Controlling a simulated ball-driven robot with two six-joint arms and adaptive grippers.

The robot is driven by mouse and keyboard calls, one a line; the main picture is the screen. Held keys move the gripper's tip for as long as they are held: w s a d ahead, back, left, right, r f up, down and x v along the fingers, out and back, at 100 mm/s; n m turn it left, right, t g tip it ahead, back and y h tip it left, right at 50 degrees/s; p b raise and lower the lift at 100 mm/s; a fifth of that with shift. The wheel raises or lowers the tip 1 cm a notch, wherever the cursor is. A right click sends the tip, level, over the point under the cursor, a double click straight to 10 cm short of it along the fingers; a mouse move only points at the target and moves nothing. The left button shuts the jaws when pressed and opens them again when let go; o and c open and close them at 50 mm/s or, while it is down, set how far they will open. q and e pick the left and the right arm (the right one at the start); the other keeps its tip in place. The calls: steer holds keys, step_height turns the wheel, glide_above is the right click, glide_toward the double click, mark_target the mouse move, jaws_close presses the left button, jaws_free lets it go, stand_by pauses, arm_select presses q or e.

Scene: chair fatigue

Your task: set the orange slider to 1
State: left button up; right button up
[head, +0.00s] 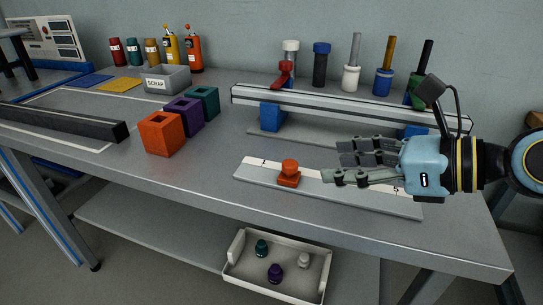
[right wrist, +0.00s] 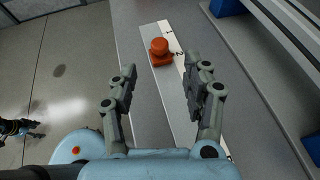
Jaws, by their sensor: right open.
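The orange slider (head: 289,174) is a squarish block with a round knob on a pale scale rail (head: 375,202) along the table's front. In the right wrist view the slider (right wrist: 160,50) sits beside the printed 2, with the 1 farther up the strip. My right gripper (head: 334,163) is open and empty, just right of the slider in the head view. In the right wrist view its fingers (right wrist: 160,70) are spread, with the slider ahead of their tips and apart from them. A small dark shape at the left edge there may be my left gripper (right wrist: 22,127); its jaws are unclear.
Orange (head: 160,135), purple (head: 184,117) and teal (head: 205,102) open boxes stand left of the rail. A raised metal rail (head: 330,103) on blue blocks runs behind it, with several upright handled tools. A white tray (head: 240,268) is below the table.

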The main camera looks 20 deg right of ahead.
mark_target(296, 165)
steer(key=b+x, duration=0.1)
steer(key=x, duration=0.2)
steer(key=shift+w+a+f, duration=0.2)
steer(key=shift+f, duration=0.05)
steer(key=b+x, duration=0.2)
steer(key=x, duration=0.3)
steer(key=shift+w+a+f, duration=0.1)
steer(key=shift+w+a, duration=0.1)
steer(key=shift+w+a+f, duration=0.15)
steer(key=shift+w+a, duration=0.2)
steer(key=shift+w, duration=0.05)
arm_select(q)
steer(key=s+f, duration=0.1)
steer(key=s+d+f, duration=0.1)
steer(key=f, duration=0.1)
steer(key=shift+d+f, duration=0.15)
steer(key=shift+f, duration=0.05)
steer(key=shift+s, duration=0.2)
arm_select(e)
jaws_close()
